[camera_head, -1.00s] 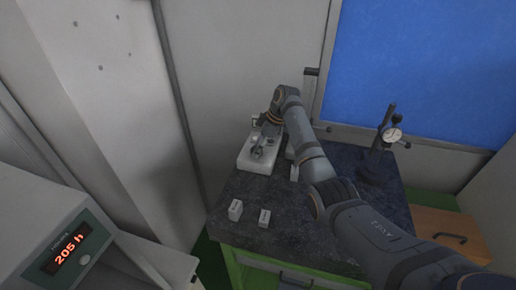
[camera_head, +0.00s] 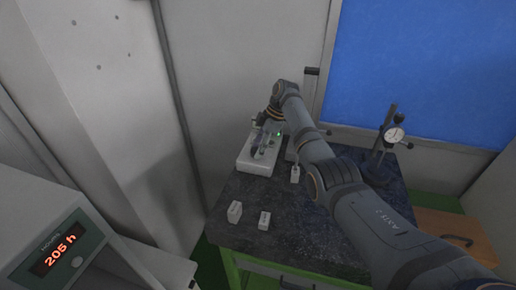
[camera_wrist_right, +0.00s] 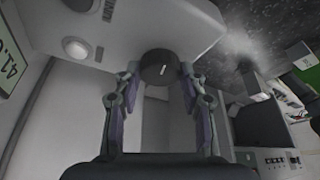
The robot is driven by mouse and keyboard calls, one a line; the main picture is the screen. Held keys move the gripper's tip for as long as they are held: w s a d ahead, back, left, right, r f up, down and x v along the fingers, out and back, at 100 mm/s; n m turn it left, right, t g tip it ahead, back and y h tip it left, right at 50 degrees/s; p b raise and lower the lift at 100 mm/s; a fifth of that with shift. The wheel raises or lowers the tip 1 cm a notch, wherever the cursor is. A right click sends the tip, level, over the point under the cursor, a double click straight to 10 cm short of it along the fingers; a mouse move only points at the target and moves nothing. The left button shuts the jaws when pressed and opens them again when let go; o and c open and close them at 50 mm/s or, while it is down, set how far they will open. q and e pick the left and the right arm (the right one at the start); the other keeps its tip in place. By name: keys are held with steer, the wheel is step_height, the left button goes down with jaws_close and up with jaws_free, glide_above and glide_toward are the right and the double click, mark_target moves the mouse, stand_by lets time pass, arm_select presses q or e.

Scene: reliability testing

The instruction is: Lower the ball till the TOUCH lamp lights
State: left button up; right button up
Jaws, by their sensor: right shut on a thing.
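A white device (camera_head: 257,167) stands at the back left of the dark stone table, mostly behind my right gripper (camera_head: 264,141). In the right wrist view the right gripper (camera_wrist_right: 159,78) has its two fingers at either side of a dark round knob (camera_wrist_right: 158,68) with a white mark and is shut on it. The device's white body (camera_wrist_right: 165,22) shows behind the knob. A small green light (camera_head: 279,133) glows by the gripper; I cannot tell whether it is the TOUCH lamp. The ball cannot be made out. My left gripper is not in view.
Small white blocks (camera_head: 235,211) and (camera_head: 264,220) stand on the table's front left part. Another block (camera_head: 295,174) is beside my arm. A dial gauge stand (camera_head: 389,140) is at the back right. A housing with a red "205 h" display (camera_head: 62,253) is at lower left.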

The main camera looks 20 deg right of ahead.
steer(key=shift+w+d+r, duration=0.1)
steer(key=shift+r, duration=0.15)
steer(key=o, duration=0.9)
steer(key=shift+o, duration=1.2)
steer(key=shift+f, duration=0.1)
steer(key=v, duration=1.2)
steer(key=shift+d, duration=0.1)
